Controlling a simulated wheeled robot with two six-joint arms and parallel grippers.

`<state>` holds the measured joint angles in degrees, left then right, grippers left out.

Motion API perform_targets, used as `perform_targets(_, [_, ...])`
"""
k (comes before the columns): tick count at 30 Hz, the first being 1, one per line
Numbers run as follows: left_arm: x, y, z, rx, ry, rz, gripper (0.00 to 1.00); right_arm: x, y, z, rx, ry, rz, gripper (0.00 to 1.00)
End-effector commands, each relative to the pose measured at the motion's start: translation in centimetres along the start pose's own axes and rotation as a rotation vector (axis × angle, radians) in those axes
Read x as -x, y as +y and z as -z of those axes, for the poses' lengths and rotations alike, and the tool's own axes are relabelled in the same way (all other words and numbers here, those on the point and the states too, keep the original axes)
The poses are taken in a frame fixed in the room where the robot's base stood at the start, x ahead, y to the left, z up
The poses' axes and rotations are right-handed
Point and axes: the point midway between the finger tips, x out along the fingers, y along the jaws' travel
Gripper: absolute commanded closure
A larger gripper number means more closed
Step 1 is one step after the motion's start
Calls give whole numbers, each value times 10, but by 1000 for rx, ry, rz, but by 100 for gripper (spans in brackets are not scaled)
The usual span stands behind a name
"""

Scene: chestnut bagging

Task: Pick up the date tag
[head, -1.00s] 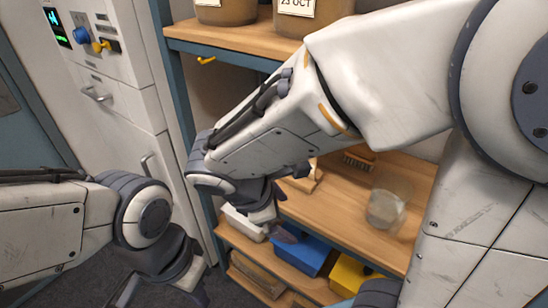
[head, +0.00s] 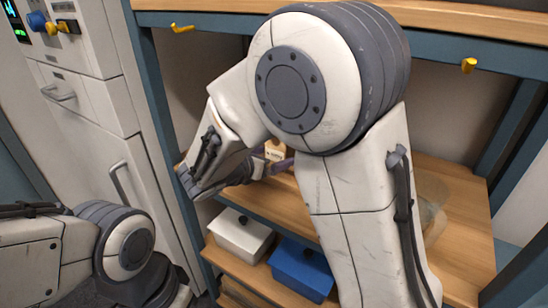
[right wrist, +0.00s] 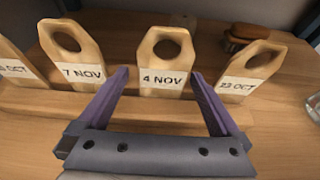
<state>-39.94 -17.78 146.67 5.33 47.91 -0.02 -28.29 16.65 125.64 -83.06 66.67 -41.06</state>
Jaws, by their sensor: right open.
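Several wooden date tags with round holes stand in a row on a wooden holder (right wrist: 130,105) in the right wrist view. The tag marked 4 NOV (right wrist: 148,58) is in the middle. The 7 NOV tag (right wrist: 80,55) is to its left and the 23 OCT tag (right wrist: 245,72) to its right. My right gripper (right wrist: 160,77) is open, its purple fingers pointing at the 4 NOV tag, one toward each side, with nothing held. In the head view this gripper (head: 274,158) is partly hidden beside a small tag (head: 275,151). My left gripper is out of view.
Below the wooden shelf (head: 460,200) are a white box (head: 240,234) and a blue box (head: 302,268). A clear glass vessel (right wrist: 313,105) stands at the right. A brown-topped object (right wrist: 248,32) is behind the tags. A blue shelf post (head: 165,120) stands left of my right arm.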

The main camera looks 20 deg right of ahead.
Motion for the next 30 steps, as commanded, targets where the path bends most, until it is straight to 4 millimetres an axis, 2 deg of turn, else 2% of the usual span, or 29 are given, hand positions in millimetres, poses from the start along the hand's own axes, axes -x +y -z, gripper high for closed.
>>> perform_targets(7, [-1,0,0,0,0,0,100,-37,-3,1,0,1,4,0])
perform_targets(11, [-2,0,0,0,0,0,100,-44,-2,1,0,2,1,0])
perform_targets(17, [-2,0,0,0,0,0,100,-44,-1,1,0,2,-1,0])
perform_targets(21, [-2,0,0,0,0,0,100,-44,-1,1,0,2,-1,54])
perform_targets(22, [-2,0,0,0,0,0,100,-44,-1,1,0,2,-1,65])
perform_targets(23, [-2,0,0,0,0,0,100,-44,-1,1,0,2,-1,71])
perform_targets(30, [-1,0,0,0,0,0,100,-43,-1,1,0,1,-1,71])
